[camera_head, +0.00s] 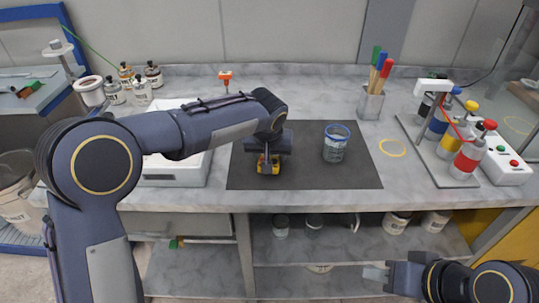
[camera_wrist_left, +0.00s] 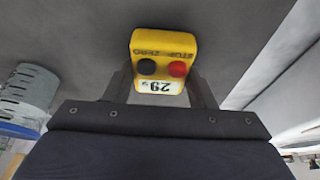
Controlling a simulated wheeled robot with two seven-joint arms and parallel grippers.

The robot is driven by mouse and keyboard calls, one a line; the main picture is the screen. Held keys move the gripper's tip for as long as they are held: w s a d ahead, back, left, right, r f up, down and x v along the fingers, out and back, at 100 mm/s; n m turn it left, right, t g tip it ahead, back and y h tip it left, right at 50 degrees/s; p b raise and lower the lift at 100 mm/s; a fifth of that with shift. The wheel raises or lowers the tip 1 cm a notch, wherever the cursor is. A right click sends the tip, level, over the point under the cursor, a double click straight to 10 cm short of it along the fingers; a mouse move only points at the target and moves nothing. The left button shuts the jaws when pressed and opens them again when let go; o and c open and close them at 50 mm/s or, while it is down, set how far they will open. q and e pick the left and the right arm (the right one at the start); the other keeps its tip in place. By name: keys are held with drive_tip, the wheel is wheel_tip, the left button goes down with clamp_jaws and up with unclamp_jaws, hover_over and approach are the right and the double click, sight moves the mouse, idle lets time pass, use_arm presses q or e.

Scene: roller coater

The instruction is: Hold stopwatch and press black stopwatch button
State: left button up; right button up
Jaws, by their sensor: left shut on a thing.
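The yellow stopwatch (camera_head: 268,168) is over the dark mat, below the end of my left arm. It also shows in the left wrist view (camera_wrist_left: 162,44), with a black button (camera_wrist_left: 147,67), a red button (camera_wrist_left: 178,69) and a display (camera_wrist_left: 158,86) seen upside down. My left gripper (camera_head: 267,157) is shut on the stopwatch, one finger on each side. Both buttons are uncovered. I cannot tell whether the stopwatch touches the mat. My right gripper (camera_head: 376,276) is low at the front right, in front of the bench and far from the stopwatch. Its finger gap is unclear.
A blue-rimmed glass (camera_head: 336,146) stands on the dark mat (camera_head: 300,178), right of the stopwatch. A brush holder (camera_head: 371,102) and a rack of coloured bottles (camera_head: 445,140) stand further right. A white tray (camera_head: 180,172) is left. The bench's front edge lies between my right gripper and the mat.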

drive_tip(key=shift+f+b, duration=0.3)
idle(0.5)
drive_tip(key=shift+c, duration=0.3)
idle(0.6)
clamp_jaws()
idle(1.6)
